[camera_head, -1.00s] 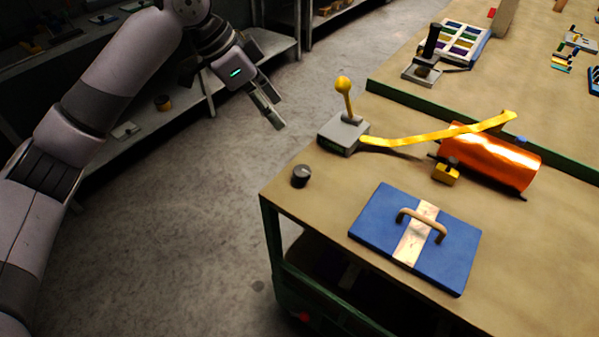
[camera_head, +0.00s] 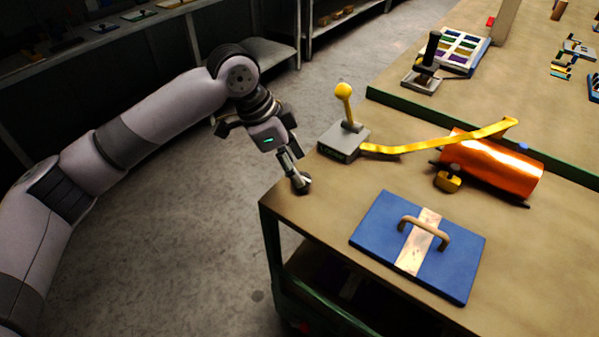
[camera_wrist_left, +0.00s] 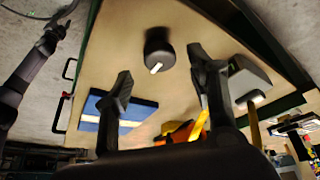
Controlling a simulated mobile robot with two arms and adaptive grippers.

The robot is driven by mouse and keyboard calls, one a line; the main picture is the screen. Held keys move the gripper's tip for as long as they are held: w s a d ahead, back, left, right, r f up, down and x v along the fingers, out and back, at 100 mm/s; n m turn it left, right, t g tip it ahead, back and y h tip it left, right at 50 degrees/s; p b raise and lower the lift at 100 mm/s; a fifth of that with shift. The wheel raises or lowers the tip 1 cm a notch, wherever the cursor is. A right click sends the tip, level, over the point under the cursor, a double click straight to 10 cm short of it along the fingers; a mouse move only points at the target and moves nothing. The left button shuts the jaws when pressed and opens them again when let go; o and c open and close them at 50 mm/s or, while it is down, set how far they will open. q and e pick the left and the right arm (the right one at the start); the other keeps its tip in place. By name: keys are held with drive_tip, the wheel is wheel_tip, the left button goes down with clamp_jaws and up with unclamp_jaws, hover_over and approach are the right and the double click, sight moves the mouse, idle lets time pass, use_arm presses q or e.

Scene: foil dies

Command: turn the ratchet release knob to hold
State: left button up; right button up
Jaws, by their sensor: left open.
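The knob is a small dark round dial near the workbench's left edge. In the left wrist view the knob (camera_wrist_left: 158,50) shows a white pointer line on its face. It lies ahead of my left gripper's two fingers, which are spread apart with nothing between them. In the head view my left gripper (camera_head: 299,178) is at the knob and hides most of it. I cannot tell from these views whether a finger touches it. No label for hold can be read. My right gripper is not in view.
On the workbench (camera_head: 300,218), a grey box with a yellow ball-topped lever (camera_head: 344,92) stands just behind the knob. A yellow strip (camera_head: 430,142) runs to an orange foil roll (camera_head: 500,165). A blue board with a handle (camera_head: 375,225) lies to the right.

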sight(303, 175)
use_arm(q)
drive_tip(key=shift+x, duration=1.75)
drive_tip(key=shift+c, duration=0.6)
